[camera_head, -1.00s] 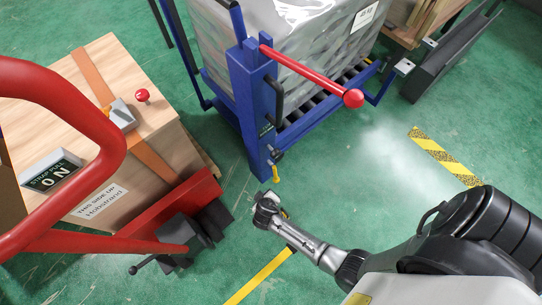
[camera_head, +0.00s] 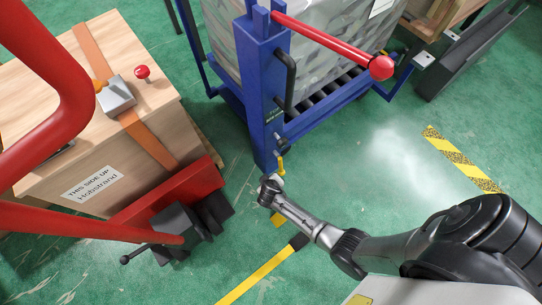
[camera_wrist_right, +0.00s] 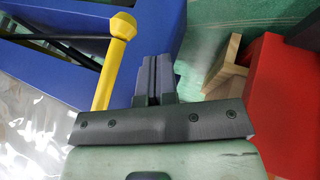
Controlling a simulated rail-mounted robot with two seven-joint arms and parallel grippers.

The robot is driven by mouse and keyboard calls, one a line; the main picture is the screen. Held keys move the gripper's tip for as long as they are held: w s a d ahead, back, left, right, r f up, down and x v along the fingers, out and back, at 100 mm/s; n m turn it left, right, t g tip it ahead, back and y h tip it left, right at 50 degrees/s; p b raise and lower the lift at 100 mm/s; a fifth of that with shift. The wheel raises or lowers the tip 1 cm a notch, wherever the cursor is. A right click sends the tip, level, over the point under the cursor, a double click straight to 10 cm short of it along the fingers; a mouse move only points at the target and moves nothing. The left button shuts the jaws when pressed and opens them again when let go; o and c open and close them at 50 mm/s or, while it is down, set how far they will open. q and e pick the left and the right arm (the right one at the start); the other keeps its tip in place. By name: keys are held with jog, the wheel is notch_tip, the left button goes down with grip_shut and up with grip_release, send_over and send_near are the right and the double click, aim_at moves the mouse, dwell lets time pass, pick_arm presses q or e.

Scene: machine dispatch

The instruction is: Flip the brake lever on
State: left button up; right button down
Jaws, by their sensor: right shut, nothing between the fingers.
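A small yellow lever (camera_head: 281,165) hangs from a pivot low on the blue post of the cart. In the right wrist view the yellow lever (camera_wrist_right: 112,60) has a faceted knob at its top end and stands just left of my fingers. My right gripper (camera_head: 268,187) is just below the lever's end in the head view. Its fingers (camera_wrist_right: 152,75) are shut together with nothing between them. The lever is beside the fingers, not in them; I cannot tell whether they touch. My left gripper is not in view.
The blue cart post (camera_head: 263,90) carries a red bar with a ball (camera_head: 381,67) above. A wooden crate (camera_head: 115,165) and a red pallet jack (camera_head: 150,205) stand left. Green floor (camera_head: 380,160) is open to the right, with yellow tape strips.

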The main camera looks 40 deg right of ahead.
aim_at(281, 166)
jog(key=shift+w+d+b, duration=0.2)
jog(key=shift+d+b, duration=0.35)
jog(key=shift+d, duration=1.4)
